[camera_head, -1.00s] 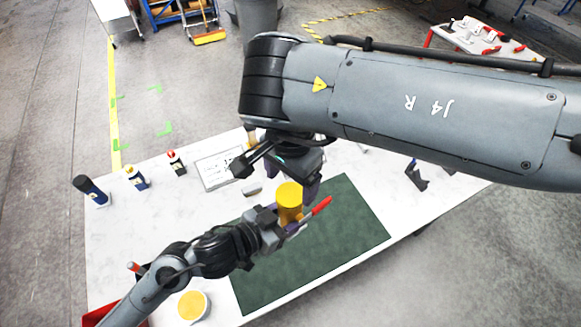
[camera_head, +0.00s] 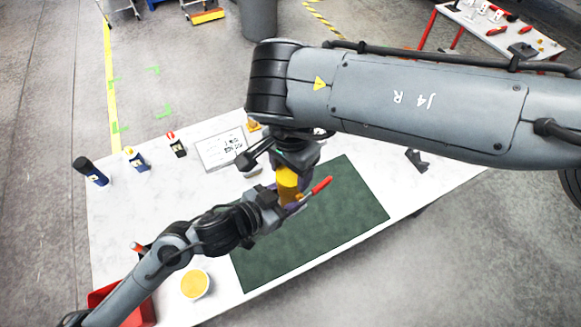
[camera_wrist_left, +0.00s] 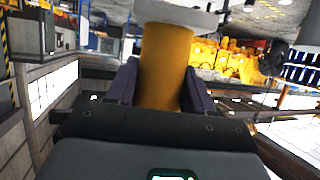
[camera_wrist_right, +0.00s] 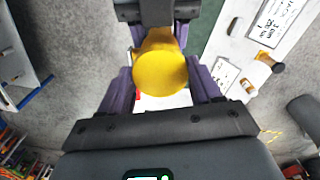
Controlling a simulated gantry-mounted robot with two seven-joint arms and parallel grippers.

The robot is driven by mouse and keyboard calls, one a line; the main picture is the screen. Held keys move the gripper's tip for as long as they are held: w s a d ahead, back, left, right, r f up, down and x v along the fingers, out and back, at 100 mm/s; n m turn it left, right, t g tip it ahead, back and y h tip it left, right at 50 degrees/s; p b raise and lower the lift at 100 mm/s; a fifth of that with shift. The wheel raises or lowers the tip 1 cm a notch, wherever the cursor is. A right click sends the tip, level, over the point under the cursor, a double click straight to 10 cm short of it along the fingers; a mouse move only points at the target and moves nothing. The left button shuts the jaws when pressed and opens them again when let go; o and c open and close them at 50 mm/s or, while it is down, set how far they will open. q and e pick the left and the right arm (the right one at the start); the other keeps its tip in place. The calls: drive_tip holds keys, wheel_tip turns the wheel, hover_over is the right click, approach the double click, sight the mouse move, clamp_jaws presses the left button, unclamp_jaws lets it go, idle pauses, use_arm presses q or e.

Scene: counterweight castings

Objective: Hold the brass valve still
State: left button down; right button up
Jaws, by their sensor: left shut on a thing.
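The brass valve (camera_head: 287,183) shows as a yellow cylindrical body, held above the green mat. My left gripper (camera_head: 275,203) is shut on it. In the left wrist view, purple fingers press both sides of the yellow body (camera_wrist_left: 166,65). A red lever (camera_head: 320,186) sticks out to the right beside the left fingertips; its join is hidden. My right gripper (camera_head: 290,165) is just behind and above the valve. In the right wrist view, its fingers stand apart on either side of the round yellow end (camera_wrist_right: 160,73); contact cannot be made out.
The green mat (camera_head: 340,215) lies on the white table (camera_head: 130,220). Several bottles, including a dark blue one (camera_head: 92,172), stand at the left. A printed sheet (camera_head: 218,150) lies behind. A yellow-filled white tub (camera_head: 195,284) and a red bin (camera_head: 140,312) are near the front.

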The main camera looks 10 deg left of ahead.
drive_tip(key=c, duration=0.3)
drive_tip(key=m, duration=0.3)
drive_tip(key=shift+c, duration=0.2)
drive_tip(key=m, duration=0.9)
drive_tip(key=shift+m, duration=0.4)
drive_tip(key=m, duration=0.8)
drive_tip(key=shift+m, duration=0.4)
drive_tip(key=m, duration=1.4)
drive_tip(key=o, duration=1.2)
